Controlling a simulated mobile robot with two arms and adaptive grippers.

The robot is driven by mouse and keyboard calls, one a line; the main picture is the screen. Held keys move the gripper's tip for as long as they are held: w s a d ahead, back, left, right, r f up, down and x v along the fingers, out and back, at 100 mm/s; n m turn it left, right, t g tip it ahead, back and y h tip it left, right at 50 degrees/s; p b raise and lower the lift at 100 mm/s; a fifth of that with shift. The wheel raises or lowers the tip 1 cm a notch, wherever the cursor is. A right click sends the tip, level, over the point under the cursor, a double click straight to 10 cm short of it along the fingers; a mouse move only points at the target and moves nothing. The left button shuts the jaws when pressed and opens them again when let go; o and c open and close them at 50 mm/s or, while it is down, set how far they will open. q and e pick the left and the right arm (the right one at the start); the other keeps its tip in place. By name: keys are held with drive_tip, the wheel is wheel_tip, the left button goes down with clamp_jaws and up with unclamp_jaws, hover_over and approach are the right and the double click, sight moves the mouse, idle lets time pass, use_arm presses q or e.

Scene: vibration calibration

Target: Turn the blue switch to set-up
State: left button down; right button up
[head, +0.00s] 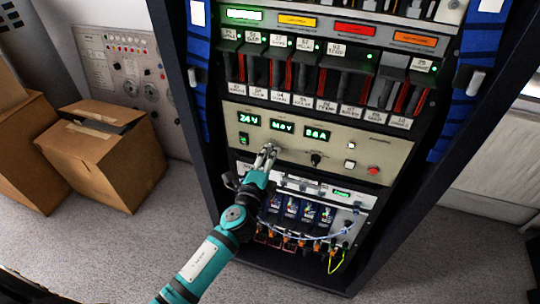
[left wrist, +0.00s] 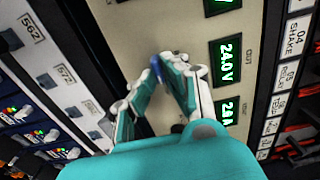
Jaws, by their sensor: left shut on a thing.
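My left gripper (head: 267,152) reaches up from below to the cream control panel (head: 375,155), under its green number displays. In the left wrist view, its fingers (left wrist: 167,68) are closed around a small blue piece, the blue switch (left wrist: 156,67), on the panel face. Only part of the switch shows between the fingertips, and I cannot read its setting or label. In the head view the fingers hide it. My right gripper is not in view.
A black knob (head: 316,158) and a red button (head: 374,170) sit right of the gripper on the same panel. Labelled modules (head: 300,75) fill the rack above. Cables (head: 335,262) hang below. Cardboard boxes (head: 105,155) stand left on the floor.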

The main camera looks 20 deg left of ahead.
use_arm(q)
drive_tip(key=c, duration=1.4)
unclamp_jaws()
drive_tip(key=s, duration=1.2)
drive_tip(key=shift+a, duration=0.15)
drive_tip(key=shift+f, duration=0.1)
drive_tip(key=s+f+n+g+p, duration=0.1)
drive_tip(key=s+f+n+g, duration=0.25)
drive_tip(key=f, duration=0.75)
drive_tip(key=s+a+f+n+g+p, duration=0.15)
drive_tip(key=s+f, duration=0.25)
drive_tip(key=f, duration=0.6)
drive_tip(key=s+f+n+g, duration=0.3)
drive_tip(key=s+f+g, duration=0.1)
drive_tip(key=f, duration=0.7)
drive_tip(key=s+a+f+n+g, duration=0.1)
drive_tip(key=s+f+n+g, duration=0.1)
drive_tip(key=s+f, duration=0.3)
drive_tip(key=s+a+f+n+g+p, duration=0.1)
drive_tip(key=s+f, duration=0.4)
drive_tip(key=s, duration=0.8)
drive_tip(key=s+a+f+n+g, duration=0.3)
drive_tip(key=s+f+n+g, duration=0.2)
drive_tip(key=s, duration=0.4)
drive_tip(key=shift+s+a+f+y, duration=0.1)
drive_tip(key=shift+f+y, duration=0.1)
drive_tip(key=shift+y, duration=0.1)
